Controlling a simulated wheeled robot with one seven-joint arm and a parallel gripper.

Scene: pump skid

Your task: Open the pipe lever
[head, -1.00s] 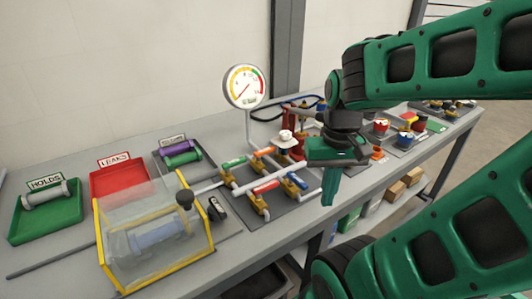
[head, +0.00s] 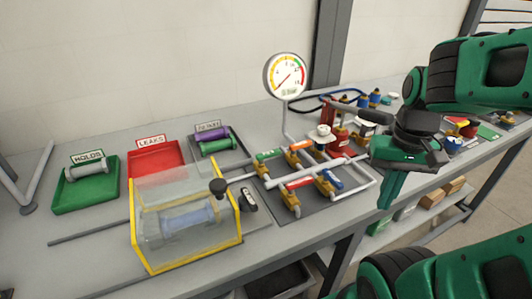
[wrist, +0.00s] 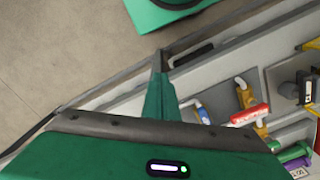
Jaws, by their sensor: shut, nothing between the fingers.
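A pipe manifold with brass valves stands on a dark plate (head: 345,203) on the bench. Its coloured levers are green (head: 269,155), orange (head: 300,146), red (head: 300,183) and blue (head: 329,177). I cannot tell which one is called the pipe lever. My gripper (head: 386,203) is shut and empty, pointing down to the right of the manifold and apart from the levers. In the wrist view the shut fingers (wrist: 159,62) are left of the red lever (wrist: 251,115) and the blue lever (wrist: 203,115).
A round gauge (head: 285,76) stands behind the manifold. A clear yellow-framed box (head: 185,215) is left of it, with green (head: 87,190) and red (head: 153,160) trays farther left. Red and blue parts crowd the bench behind my gripper. Floor shows beyond the front edge.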

